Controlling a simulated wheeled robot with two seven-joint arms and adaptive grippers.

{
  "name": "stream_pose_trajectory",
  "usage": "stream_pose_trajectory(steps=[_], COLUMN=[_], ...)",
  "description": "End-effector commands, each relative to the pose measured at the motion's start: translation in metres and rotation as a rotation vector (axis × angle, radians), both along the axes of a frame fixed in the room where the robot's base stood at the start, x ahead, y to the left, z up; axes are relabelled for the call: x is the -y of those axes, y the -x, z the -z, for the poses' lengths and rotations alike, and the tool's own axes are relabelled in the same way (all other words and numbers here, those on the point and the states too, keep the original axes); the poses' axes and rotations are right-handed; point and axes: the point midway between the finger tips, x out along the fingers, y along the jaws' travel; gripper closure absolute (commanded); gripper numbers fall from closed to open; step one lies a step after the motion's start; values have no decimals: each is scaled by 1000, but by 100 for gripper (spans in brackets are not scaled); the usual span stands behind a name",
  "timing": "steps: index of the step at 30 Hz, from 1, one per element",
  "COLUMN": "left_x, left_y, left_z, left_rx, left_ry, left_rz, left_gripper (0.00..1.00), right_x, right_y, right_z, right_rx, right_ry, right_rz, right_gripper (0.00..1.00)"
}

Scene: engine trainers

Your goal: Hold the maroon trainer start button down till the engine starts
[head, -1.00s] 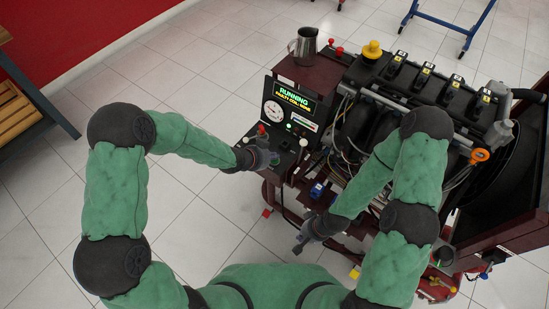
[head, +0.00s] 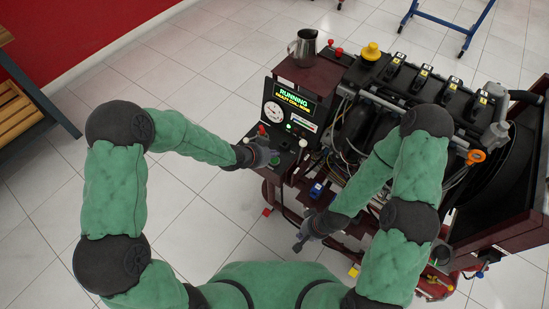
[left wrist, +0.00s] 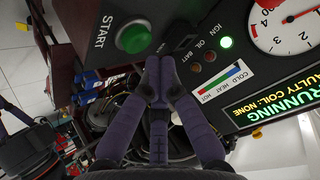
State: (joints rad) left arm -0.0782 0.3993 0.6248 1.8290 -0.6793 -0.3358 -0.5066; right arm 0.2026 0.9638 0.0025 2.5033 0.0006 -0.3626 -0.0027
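The maroon trainer (head: 318,75) stands right of centre in the head view, its engine behind the control panel. Its display (head: 292,100) reads RUNNING and FAULTY COIL: NONE; it also shows in the left wrist view (left wrist: 285,108). The green START button (left wrist: 136,37) is uncovered in the left wrist view. My left gripper (left wrist: 159,62) has its fingers together and holds nothing; the tips appear beside the button, and contact cannot be told. In the head view it (head: 272,157) is over the panel's near end. My right gripper (head: 299,246) hangs low before the trainer, its fingers unclear.
A metal pitcher (head: 303,47) stands on top of the trainer's panel box. A lit green lamp (left wrist: 225,42) and a gauge (left wrist: 280,25) are on the panel. A wooden rack (head: 16,112) is at the left. The tiled floor between is clear.

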Motion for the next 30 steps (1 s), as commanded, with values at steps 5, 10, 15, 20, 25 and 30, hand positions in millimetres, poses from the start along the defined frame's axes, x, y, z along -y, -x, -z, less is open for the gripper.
stream_pose_trajectory(steps=[5, 10, 15, 20, 25, 30], left_x=[0, 0, 0, 0, 0, 0], left_y=[0, 0, 0, 0, 0, 0], left_z=[-15, -30, -44, -51, -49, -49], left_rx=[2, 1, 1, 1, 0, 0], left_ry=[0, 1, 1, 1, 0, 0], left_rz=[0, 0, 0, 0, 0, 0], left_gripper=[100, 100, 100, 100, 100, 100], right_x=[0, 0, 0, 0, 0, 0], right_y=[0, 0, 0, 0, 0, 0], right_z=[-12, -25, -37, -42, -41, -41], right_rx=[0, 0, 0, 0, 0, 0], right_ry=[0, 0, 0, 0, 0, 0], right_rz=[0, 0, 0, 0, 0, 0], right_gripper=[100, 100, 100, 100, 100, 100])
